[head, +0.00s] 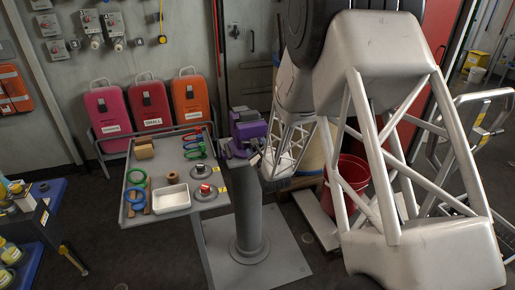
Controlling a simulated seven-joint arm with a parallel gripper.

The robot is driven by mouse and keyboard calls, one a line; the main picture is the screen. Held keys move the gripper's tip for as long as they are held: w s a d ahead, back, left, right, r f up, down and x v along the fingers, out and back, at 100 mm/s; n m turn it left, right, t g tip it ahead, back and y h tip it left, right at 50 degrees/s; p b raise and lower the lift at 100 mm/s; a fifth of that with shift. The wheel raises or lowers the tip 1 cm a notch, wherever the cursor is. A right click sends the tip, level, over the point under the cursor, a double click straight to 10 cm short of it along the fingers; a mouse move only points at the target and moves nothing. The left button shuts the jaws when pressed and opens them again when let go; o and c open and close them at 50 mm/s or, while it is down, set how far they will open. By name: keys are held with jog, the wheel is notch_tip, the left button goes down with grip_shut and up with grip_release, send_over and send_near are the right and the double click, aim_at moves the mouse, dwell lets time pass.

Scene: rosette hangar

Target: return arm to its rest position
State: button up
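My arm (400,130) fills the right half of the head view. It rises from the lower right to a dark joint at the top, then a white lattice link (292,140) runs down to the middle. Its far end is close to a purple vise-like device (247,130) on a grey pedestal (248,205). I cannot make out my gripper's fingers there, nor whether they hold anything. From this view I cannot tell whether the arm's end touches the purple device.
A grey tray table (221,203) left of the pedestal holds colored rings, a white dish (171,198) and blocks. Pink, red and orange cases (150,104) stand behind. A red bucket (347,183) and a metal ladder frame (480,125) are at right. Blue shelving is lower left.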

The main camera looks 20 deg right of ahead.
jog(key=shift+c, duration=0.3)
jog(key=c, duration=0.9)
jog(key=shift+n, duration=0.3)
jog(key=n, duration=1)
jog(key=shift+s, duration=0.1)
jog(key=shift+n, duration=2.1)
jog(key=shift+n, duration=0.4)
